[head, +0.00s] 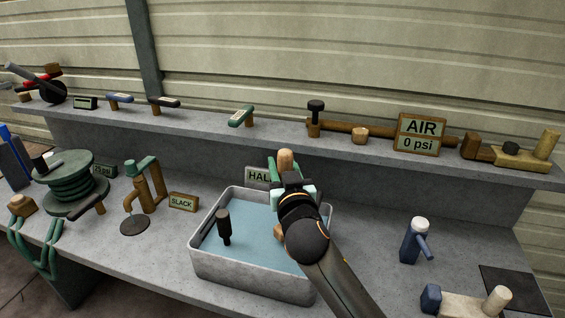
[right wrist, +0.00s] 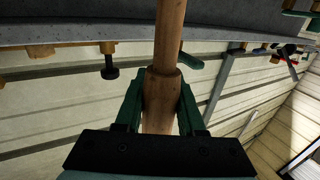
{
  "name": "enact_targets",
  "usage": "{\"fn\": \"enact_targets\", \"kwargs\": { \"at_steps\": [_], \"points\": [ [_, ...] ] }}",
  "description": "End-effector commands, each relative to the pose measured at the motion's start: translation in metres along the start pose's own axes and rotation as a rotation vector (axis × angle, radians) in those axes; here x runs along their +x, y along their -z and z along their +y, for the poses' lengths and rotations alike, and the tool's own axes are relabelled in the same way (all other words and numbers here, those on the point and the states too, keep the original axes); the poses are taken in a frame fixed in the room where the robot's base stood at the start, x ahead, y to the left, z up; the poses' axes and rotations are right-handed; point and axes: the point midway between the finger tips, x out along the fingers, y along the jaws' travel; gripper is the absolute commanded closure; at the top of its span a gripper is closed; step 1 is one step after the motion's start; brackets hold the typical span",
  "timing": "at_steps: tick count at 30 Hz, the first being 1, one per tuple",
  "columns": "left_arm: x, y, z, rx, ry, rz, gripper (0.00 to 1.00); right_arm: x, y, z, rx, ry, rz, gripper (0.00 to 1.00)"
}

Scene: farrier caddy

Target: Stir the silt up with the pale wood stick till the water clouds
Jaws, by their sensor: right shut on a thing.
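A grey tub (head: 250,285) of pale blue water (head: 255,248) stands at the middle of the bench. My right gripper (head: 290,188) is over the tub's back right part, shut on a wood stick (head: 286,160). Its rounded top shows above the fingers. In the right wrist view the green fingers (right wrist: 160,105) close on both sides of the tan-brown stick (right wrist: 160,88), at a thicker part. A brown piece shows beside my arm over the water; I cannot tell how deep the stick reaches. The water looks clear blue, and I see no distinct silt. My left gripper is not in view.
A dark-handled tool (head: 223,227) stands in the tub's left part. A sign (head: 258,177), partly hidden, is behind the tub. A SLACK block (head: 183,202) and green coil (head: 72,182) are left. A blue bottle (head: 414,240) is right. The raised shelf (head: 215,125) runs behind.

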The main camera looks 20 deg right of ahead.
Motion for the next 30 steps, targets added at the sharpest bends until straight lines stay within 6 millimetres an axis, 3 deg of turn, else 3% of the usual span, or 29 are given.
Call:
{"fn": "enact_targets", "kwargs": {
  "at_steps": [8, 15, 30],
  "points": [
    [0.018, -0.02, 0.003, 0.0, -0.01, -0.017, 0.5, 0.0, -0.032, 0.0, 0.0, -0.001, 0.001, 1.0],
    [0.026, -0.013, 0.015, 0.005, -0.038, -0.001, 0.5, 0.0, -0.049, 0.0, 0.001, 0.0, 0.002, 1.0],
    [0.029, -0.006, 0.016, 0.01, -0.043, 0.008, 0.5, 0.0, -0.054, 0.0, 0.0, 0.0, 0.002, 1.0]
  ]
}}
